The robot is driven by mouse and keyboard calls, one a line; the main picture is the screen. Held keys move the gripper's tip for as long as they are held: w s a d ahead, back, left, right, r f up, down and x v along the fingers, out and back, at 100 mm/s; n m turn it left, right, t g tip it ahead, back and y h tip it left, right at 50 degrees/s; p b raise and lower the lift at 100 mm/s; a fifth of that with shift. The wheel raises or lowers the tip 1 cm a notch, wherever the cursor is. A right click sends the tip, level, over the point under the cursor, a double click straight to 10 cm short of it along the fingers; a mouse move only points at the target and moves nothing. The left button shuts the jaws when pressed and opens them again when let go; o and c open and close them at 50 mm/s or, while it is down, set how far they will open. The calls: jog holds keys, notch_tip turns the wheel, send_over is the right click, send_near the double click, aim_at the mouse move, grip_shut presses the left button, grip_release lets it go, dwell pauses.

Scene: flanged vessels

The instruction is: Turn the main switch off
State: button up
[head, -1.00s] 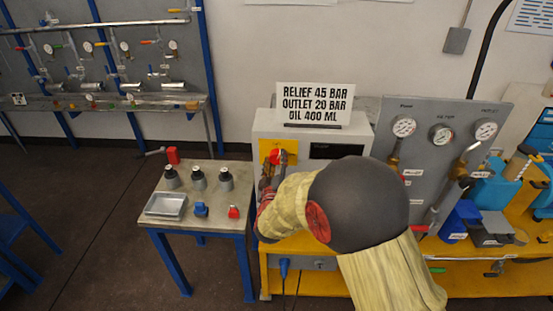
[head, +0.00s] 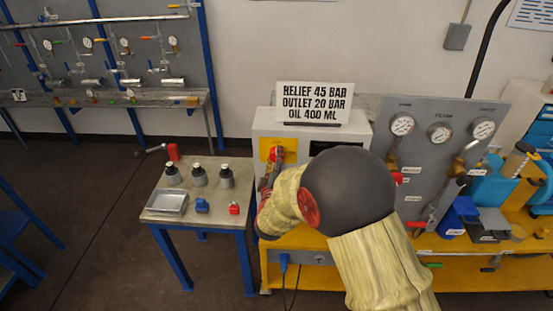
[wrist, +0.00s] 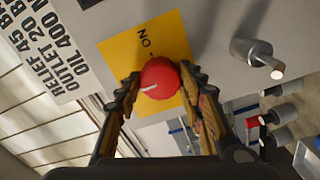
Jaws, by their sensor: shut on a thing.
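The main switch is a red round knob (head: 276,153) on a yellow plate (head: 290,144), on the front of a pale cabinet. In the wrist view the red knob (wrist: 162,76) carries a white line, which points left and slightly down in the picture, away from the "ON" lettering on the yellow plate (wrist: 172,40). My gripper (wrist: 161,78) has one finger on each side of the knob and is shut on it. In the head view my gripper (head: 268,174) is at the knob, partly hidden by my arm.
A sign (head: 315,101) stands on the cabinet (head: 330,134). A small table (head: 188,221) at the left holds grey vessels, a tray (head: 166,202) and blue and red parts. A gauge panel (head: 443,150) and yellow bench (head: 345,274) are at the right.

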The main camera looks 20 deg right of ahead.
jog(key=o, duration=1.2)
jog(key=shift+c, duration=0.2)
jog(key=v, duration=1.2)
